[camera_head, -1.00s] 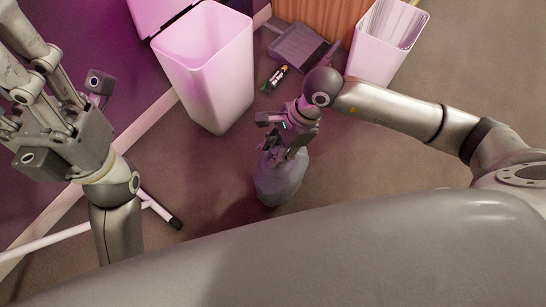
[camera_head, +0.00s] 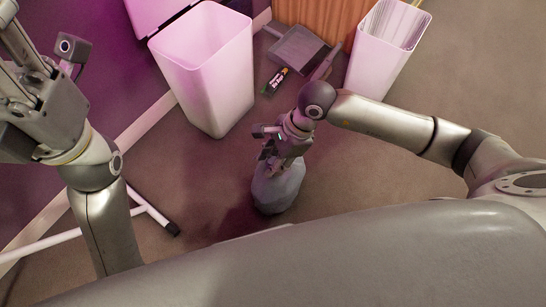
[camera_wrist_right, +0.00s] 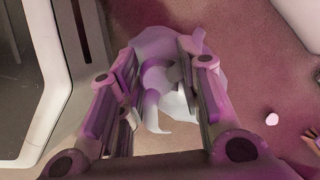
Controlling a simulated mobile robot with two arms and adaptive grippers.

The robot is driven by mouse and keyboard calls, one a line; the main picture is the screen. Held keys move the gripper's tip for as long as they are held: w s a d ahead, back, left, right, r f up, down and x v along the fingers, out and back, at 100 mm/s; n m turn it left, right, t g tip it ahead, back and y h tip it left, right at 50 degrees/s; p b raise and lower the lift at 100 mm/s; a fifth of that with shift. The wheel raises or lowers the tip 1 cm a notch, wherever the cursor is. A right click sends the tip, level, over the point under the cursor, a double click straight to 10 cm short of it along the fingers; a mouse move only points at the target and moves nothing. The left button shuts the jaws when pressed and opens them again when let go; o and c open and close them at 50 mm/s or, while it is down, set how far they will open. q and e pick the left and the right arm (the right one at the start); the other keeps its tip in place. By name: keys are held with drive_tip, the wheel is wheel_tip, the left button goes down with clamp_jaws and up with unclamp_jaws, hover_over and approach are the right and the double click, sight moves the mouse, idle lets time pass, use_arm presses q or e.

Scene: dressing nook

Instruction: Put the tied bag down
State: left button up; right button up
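The tied bag (camera_head: 278,190) is a pale grey, rounded sack low in the middle of the head view. My right gripper (camera_head: 274,150) is above it, at its tied top. In the right wrist view the bag (camera_wrist_right: 158,75) shows between the two fingers (camera_wrist_right: 155,90), with its tie ends sticking out around the pads. The fingers are partly closed and appear to hold the knot. I cannot tell whether the bag's base touches the floor. My left gripper (camera_head: 35,105) is raised at the left edge, away from the bag, its fingertips cut off by the frame.
A tall white bin (camera_head: 210,75) stands behind and left of the bag. Another white bin (camera_head: 385,50) is at the back right. A grey dustpan (camera_head: 297,48) and a small dark item (camera_head: 275,80) lie between them. A white stand foot (camera_head: 150,208) is at left. Floor around the bag is clear.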

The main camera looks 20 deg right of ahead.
drive_tip(key=o, duration=0.4)
drive_tip(key=shift+c, duration=0.2)
drive_tip(key=shift+r, duration=0.15)
